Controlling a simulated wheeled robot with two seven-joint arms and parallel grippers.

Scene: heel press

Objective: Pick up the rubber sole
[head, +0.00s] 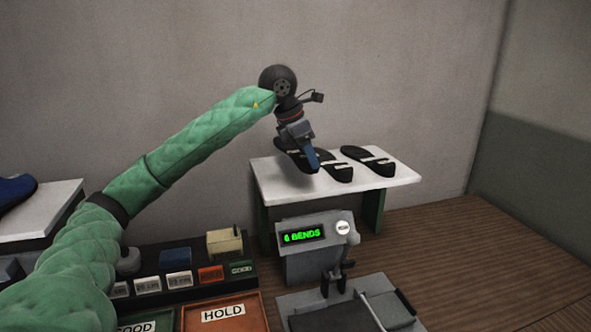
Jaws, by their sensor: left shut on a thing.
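Several black rubber soles with white labels are at the white-topped table. My left gripper (311,158), with a blue finger showing, is shut on the leftmost rubber sole (297,160) at the table's left part. The gripper partly covers this sole, and I cannot tell whether it is clear of the tabletop. A middle sole (339,173) lies just right of the gripper. A right sole (368,158) lies farther right on the table. My right gripper is not in view.
The white table (399,176) has bare room at its right end. In front stands a grey press (304,260) reading "6 BENDS". An orange HOLD tray (249,317) and a button panel (205,288) are at lower left. A blue shoe (15,190) is on a white surface at far left.

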